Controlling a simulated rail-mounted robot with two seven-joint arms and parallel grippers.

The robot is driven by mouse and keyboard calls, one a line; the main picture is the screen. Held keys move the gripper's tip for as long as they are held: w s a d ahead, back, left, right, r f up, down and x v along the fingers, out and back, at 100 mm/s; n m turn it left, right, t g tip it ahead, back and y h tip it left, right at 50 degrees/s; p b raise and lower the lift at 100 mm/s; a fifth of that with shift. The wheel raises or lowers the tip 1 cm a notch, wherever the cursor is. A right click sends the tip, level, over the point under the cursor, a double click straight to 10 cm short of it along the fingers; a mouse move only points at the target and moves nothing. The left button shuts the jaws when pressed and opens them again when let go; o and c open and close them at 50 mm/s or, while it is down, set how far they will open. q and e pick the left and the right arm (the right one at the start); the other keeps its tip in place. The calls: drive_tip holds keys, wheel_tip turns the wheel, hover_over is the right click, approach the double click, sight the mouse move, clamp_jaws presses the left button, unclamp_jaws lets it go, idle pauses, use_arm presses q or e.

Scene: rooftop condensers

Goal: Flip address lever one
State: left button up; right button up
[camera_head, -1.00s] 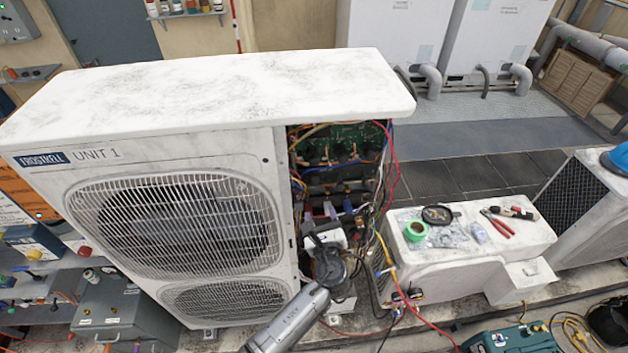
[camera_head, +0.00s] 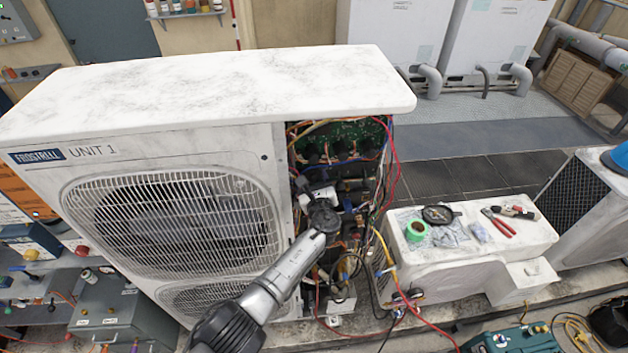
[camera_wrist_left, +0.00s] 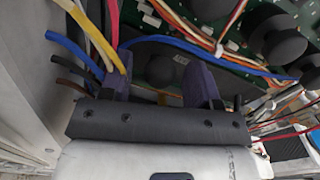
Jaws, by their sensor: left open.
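The open side bay of Unit 1 shows a green circuit board (camera_head: 345,135) at its top, with wires around it. The board (camera_wrist_left: 240,62) also shows in the left wrist view, with large dark round parts and a row of small pale parts. I cannot make out address lever one in either view. My left gripper (camera_head: 318,190) is inside the bay, below the board. In the left wrist view its two purple-grey fingers (camera_wrist_left: 160,72) are apart, with nothing seen held between them. The fingertips point toward the board among the wires. My right gripper is not in view.
Blue, yellow, red and brown wires (camera_wrist_left: 88,38) pass close to the left finger. The white casing of Unit 1 (camera_head: 130,90) bounds the bay on the left and overhangs it. A lower white unit (camera_head: 480,255) carrying tools stands to the right.

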use_arm(q)
drive_tip(key=shift+w+a, duration=0.1)
drive_tip(key=shift+w, duration=0.3)
drive_tip(key=shift+c, duration=0.2)
drive_tip(key=c, duration=0.9)
drive_tip(key=shift+f+b, duration=0.25)
drive_tip(key=shift+b, duration=0.5)
drive_tip(key=shift+s+f+t+y+b, duration=0.1)
drive_tip(key=shift+f+t+y+b, duration=0.7)
drive_tip(key=shift+b, duration=3.85)
drive_tip(key=shift+f+t+h+b, duration=0.15)
drive_tip(key=shift+t+b, duration=1.3)
drive_tip(key=shift+b, duration=3.2)
drive_tip(key=shift+s+f+t+y+b, duration=0.1)
drive_tip(key=shift+f+t+y+b, duration=0.65)
drive_tip(key=shift+b, duration=3.9)
drive_tip(key=shift+r+t+h, duration=0.4)
drive_tip(key=shift+r, duration=0.05)
